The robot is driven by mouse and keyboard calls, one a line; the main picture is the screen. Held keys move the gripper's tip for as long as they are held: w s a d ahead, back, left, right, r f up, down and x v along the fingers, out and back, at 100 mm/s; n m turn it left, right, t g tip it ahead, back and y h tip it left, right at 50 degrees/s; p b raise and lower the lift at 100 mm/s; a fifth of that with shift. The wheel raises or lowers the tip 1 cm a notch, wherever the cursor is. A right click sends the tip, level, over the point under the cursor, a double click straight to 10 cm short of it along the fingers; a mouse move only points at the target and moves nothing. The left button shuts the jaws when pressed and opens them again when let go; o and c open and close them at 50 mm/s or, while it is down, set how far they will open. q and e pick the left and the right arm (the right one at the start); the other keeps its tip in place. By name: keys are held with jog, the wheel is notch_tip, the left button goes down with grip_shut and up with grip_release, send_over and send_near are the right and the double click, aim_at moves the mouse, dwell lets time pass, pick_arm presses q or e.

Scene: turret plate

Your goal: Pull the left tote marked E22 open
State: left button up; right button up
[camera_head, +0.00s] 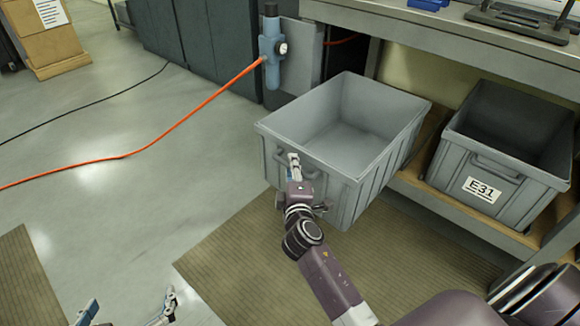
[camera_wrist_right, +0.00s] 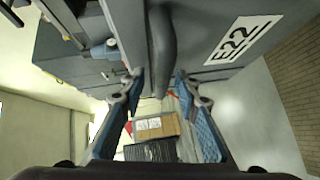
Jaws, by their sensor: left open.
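The left tote (camera_head: 310,160) is grey and empty, and stands far out of the shelf toward me. Its white E22 label (camera_wrist_right: 238,40) shows in the right wrist view; my right gripper and arm cover that part of its front in the head view. My right gripper (camera_head: 294,163) is at the tote's front handle. In the right wrist view the dark handle (camera_wrist_right: 162,45) lies between its blue-padded fingertips, which stand apart with narrow gaps beside it. My left gripper (camera_head: 128,312) is open and empty, low at the left over the floor.
A second grey tote marked E31 (camera_head: 505,150) sits on the wooden shelf (camera_head: 433,186) to the right. A blue fitting with an orange hose (camera_head: 190,112) is left of the tote. Brown mats (camera_head: 245,262) lie on the floor.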

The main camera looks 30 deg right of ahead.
jog(key=v, duration=1.1)
jog(key=shift+s+r, duration=0.2)
jog(key=shift+s, duration=0.15)
jog(key=shift+a, duration=0.15)
